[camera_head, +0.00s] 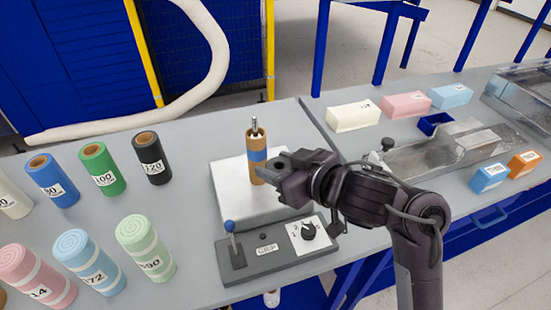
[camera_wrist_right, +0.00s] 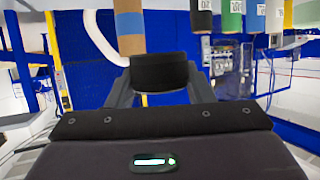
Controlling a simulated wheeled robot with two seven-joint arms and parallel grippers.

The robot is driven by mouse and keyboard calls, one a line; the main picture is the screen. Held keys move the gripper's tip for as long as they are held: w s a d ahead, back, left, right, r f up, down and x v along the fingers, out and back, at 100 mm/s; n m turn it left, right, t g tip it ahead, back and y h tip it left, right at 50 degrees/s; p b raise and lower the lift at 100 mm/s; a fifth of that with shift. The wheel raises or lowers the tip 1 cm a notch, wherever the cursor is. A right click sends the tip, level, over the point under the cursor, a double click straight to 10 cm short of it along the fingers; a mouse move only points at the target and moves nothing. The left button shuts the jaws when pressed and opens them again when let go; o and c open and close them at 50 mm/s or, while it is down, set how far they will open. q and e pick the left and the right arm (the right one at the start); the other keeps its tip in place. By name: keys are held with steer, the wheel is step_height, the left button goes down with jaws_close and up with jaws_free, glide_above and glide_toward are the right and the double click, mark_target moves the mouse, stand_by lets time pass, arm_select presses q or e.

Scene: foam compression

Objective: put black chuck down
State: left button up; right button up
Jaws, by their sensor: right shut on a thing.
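The black chuck (camera_wrist_right: 160,72) sits between the two fingers of my right gripper (camera_head: 280,170) in the wrist view. The gripper is shut on it. In the head view the chuck is hard to tell apart from my dark gripper. A brown tube with a blue band (camera_head: 257,160) stands upright on the white block, a metal rod at its top. The gripper is right beside the tube on its right. In the wrist view the tube (camera_wrist_right: 129,22) shows just above the chuck; I cannot tell whether they touch. My left gripper is not in view.
The white block (camera_head: 228,190) stands behind a grey control panel (camera_head: 262,262) with a blue-knobbed lever (camera_head: 231,232) and a black dial. Labelled rolls, including a black one (camera_head: 152,158), stand at left. Coloured boxes (camera_head: 404,105) and a metal fixture (camera_head: 450,148) lie at right.

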steer(key=f+n+g+y, duration=0.1)
steer(key=d+f+n+g+y, duration=0.1)
steer(key=n+g, duration=0.1)
steer(key=f+n+g+y, duration=0.1)
steer(key=n, duration=0.1)
steer(key=shift+s+d+f+g+y, duration=0.1)
steer(key=shift+s+d+g+y, duration=0.2)
steer(key=shift+s+d, duration=0.05)
steer(key=n+g, duration=0.1)
steer(key=f+n+g, duration=0.1)
steer(key=g, duration=0.1)
steer(key=s+d+f+n+g+y, duration=0.1)
steer(key=n, duration=0.1)
steer(key=shift+f+g, duration=0.15)
steer(key=shift+g, duration=0.15)
steer(key=shift+w, duration=0.1)
